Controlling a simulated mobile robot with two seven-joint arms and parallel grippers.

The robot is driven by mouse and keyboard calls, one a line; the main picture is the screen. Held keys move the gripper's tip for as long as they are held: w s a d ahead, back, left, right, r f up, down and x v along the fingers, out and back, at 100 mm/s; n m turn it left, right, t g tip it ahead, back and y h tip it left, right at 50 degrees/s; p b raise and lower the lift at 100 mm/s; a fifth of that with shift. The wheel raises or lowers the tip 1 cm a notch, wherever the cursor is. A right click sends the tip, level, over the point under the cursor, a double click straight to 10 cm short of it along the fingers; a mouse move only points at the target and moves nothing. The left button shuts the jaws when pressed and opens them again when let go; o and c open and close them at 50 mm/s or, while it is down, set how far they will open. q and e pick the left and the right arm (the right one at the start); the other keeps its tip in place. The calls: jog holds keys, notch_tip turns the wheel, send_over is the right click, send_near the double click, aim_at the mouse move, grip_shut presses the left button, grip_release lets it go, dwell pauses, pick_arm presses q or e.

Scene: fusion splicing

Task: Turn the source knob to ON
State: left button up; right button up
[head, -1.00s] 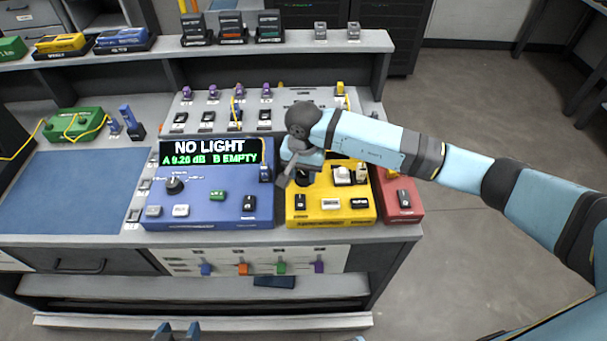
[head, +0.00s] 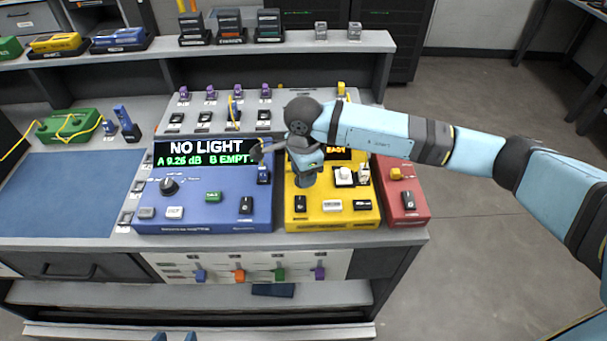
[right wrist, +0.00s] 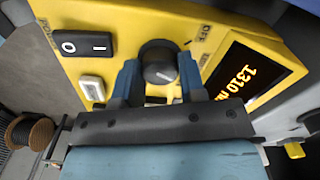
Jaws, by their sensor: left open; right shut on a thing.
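The source knob (right wrist: 158,66) is a round black knob with a white pointer line on the yellow box (head: 330,220). In the right wrist view my right gripper (right wrist: 158,78) is shut on it, one blue finger on each side. The pointer line slants toward the right finger; I cannot surely match it to a label. The box's display (right wrist: 250,80) shows orange text starting with 1310. In the head view my right wrist hides the knob and part of this display. My left gripper (head: 175,337) is open and empty at the bottom edge, mostly out of frame.
The blue meter (head: 200,220) stands left of the yellow box; its screen (head: 205,152) reads NO LIGHT. A red box (head: 403,205) stands close on the right. A black-and-white rocker switch (right wrist: 83,45) sits beside the knob. The blue mat (head: 65,190) is clear.

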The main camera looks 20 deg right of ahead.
jog(key=shift+m, duration=0.8)
jog(key=shift+m+b, duration=0.3)
jog(key=shift+m, duration=0.6)
pick_arm(q)
jog(key=shift+d, duration=0.2)
pick_arm(e)
jog(key=shift+m, duration=0.3)
pick_arm(q)
jog(key=shift+f, duration=0.1)
pick_arm(e)
jog(key=o, duration=0.9)
pick_arm(q)
jog(key=shift+a, duration=0.1)
pick_arm(e)
notch_tip(320, 180, up, 14)
jog(key=shift+f, duration=0.1)
